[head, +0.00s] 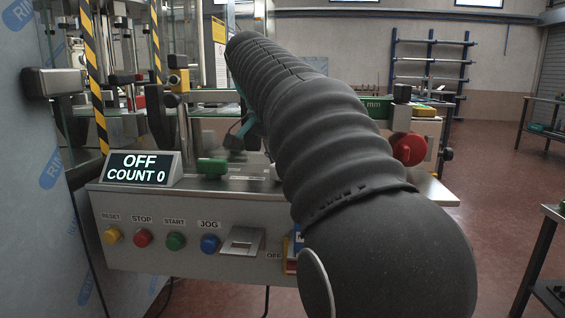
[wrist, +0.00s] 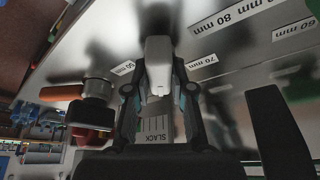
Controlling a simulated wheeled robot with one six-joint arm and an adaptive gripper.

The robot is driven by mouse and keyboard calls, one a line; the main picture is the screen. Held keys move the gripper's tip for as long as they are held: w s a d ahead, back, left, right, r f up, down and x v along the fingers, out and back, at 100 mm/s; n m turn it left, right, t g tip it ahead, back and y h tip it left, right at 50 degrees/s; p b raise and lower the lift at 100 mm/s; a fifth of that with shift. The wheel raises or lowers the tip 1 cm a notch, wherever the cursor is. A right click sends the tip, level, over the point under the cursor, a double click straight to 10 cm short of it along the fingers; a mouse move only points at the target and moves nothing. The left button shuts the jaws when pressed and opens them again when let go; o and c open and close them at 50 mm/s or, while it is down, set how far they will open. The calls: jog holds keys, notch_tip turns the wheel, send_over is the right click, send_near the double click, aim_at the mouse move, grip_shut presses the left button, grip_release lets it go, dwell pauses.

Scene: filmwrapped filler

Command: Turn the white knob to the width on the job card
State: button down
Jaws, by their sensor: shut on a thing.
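The white knob (wrist: 160,62) shows in the wrist view as a pale, rounded, elongated piece on a metal panel. My gripper (wrist: 160,92) has one dark finger on each side of it and is shut on it. White width labels lie around it: one reading 70 mm (wrist: 202,63) just right, one reading 80 mm (wrist: 231,17) upper right, one reading 60 mm (wrist: 296,35) far right. A small, blurred label (wrist: 123,68) sits at its left. I cannot tell which mark the knob points at. In the head view my arm hides the knob. I cannot make out a job card.
In the head view, a display (head: 140,168) reads OFF, COUNT 0, above a row of coloured buttons (head: 174,241). A red round handle (head: 409,150) stands right of my arm.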

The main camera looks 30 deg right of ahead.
jog(key=m+g, duration=0.1)
jog(key=m, duration=0.3)
jog(key=shift+m+g, duration=0.3)
jog(key=shift+g, duration=0.1)
jog(key=m+g, duration=0.2)
jog(key=m, duration=0.2)
jog(key=shift+m, duration=0.4)
jog(key=c, duration=1)
grip_release()
